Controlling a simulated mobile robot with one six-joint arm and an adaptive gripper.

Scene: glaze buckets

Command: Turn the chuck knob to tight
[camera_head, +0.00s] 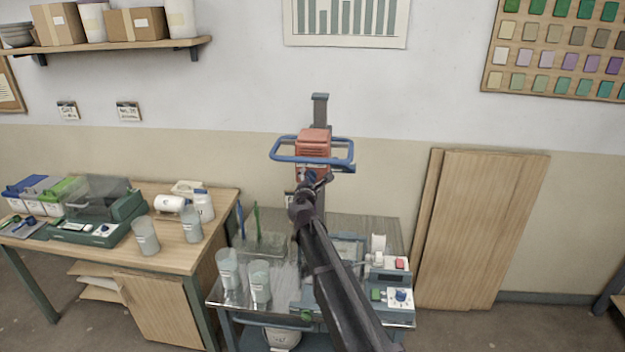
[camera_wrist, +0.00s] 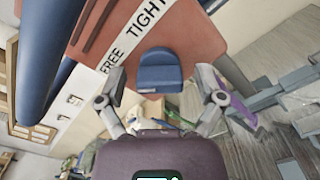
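The mixer's red head (camera_head: 313,139) with its blue bar frame (camera_head: 300,159) stands at the back of the steel cart. In the wrist view, the blue chuck knob (camera_wrist: 159,67) sits on the red housing (camera_wrist: 190,28), below a white strip (camera_wrist: 135,34) marked FREE at the left and TIGHT at the right. I see no clear pointer on the knob, so its setting cannot be told. My gripper (camera_wrist: 161,80) is open, one finger on each side of the knob, with visible gaps.
Clear buckets (camera_head: 259,281) stand at the cart's front left. A control box with a dial (camera_head: 400,297) and a red button sits at the right. A wooden table (camera_head: 180,255) with a scale stands left; wooden boards (camera_head: 490,225) lean on the wall right.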

